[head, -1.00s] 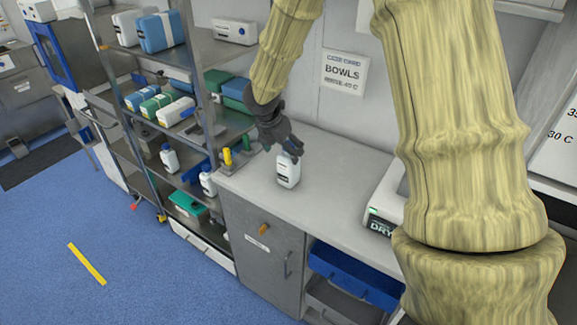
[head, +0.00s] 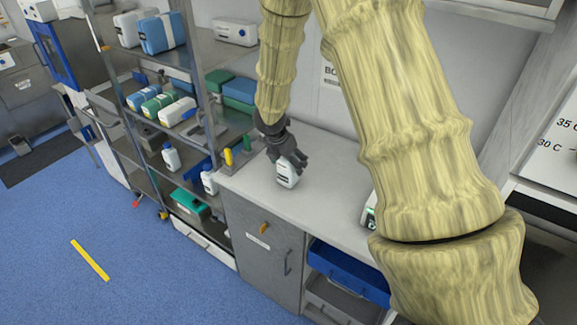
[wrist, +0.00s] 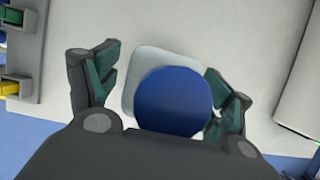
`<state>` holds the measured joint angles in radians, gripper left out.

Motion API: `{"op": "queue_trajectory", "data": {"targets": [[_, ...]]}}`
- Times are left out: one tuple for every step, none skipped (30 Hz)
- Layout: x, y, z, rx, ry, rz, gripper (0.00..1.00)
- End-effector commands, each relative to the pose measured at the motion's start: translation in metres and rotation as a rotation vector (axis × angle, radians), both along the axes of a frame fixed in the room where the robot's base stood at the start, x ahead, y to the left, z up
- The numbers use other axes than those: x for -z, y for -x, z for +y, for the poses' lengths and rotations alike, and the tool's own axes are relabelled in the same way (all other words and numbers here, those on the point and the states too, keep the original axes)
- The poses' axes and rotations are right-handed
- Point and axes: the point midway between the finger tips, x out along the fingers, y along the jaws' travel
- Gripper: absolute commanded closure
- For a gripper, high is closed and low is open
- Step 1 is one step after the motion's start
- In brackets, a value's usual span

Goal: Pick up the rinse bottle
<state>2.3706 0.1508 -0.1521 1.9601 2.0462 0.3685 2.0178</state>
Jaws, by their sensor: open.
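The rinse bottle (head: 286,178) is white with a dark label and stands upright on the pale counter in the head view. In the wrist view its round blue cap (wrist: 173,101) and pale shoulder (wrist: 150,66) lie between the fingers. My gripper (head: 289,163) comes down over the bottle's top from above. Its fingers are open on both sides of the cap, with a visible gap at the left in the wrist view (wrist: 160,95). The right fingers are very close to the cap; contact there cannot be told. The bottle's cap is hidden by the fingers in the head view.
A metal shelf rack (head: 205,75) with boxes and bottles stands left of the counter (head: 325,190). Yellow and green items (head: 229,157) sit near the counter's left end. A device (head: 369,214) is partly hidden behind my arm at right. The counter around the bottle is clear.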

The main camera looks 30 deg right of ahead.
Motion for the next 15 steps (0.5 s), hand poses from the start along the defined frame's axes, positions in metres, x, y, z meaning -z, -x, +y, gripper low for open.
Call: {"op": "queue_trajectory", "data": {"targets": [[0.0003, -0.0003, -0.0002, 0.0, 0.001, 0.0, 0.2], [0.0005, -0.0003, -0.0003, 0.0, 0.0, 0.0, 0.2], [0.0007, -0.0004, -0.0003, 0.0, 0.001, 0.0, 0.2], [0.0007, -0.0004, -0.0003, 0.0, 0.0, -0.001, 0.2], [0.0007, -0.0004, -0.0003, 0.0, 0.0, 0.0, 0.2], [0.0007, -0.0003, -0.0002, 0.0, 0.0, 0.0, 0.2], [0.0007, -0.0003, -0.0002, 0.0, 0.0, 0.0, 0.2], [0.0007, -0.0003, -0.0002, 0.0, 0.0, 0.0, 0.21], [0.0007, -0.0003, -0.0002, 0.0, 0.0, 0.0, 0.29], [0.0007, -0.0003, -0.0002, 0.0, 0.0, 0.0, 0.34], [0.0006, -0.0003, -0.0002, 0.0, 0.0, 0.0, 0.4], [0.0006, -0.0002, -0.0002, 0.0, 0.0, 0.0, 0.47], [0.0006, -0.0003, -0.0002, 0.0, 0.0, 0.0, 0.52], [0.0006, -0.0002, -0.0002, 0.0, 0.0, 0.0, 0.58], [0.0007, -0.0002, -0.0001, 0.0, 0.0, 0.0, 0.65]]}}
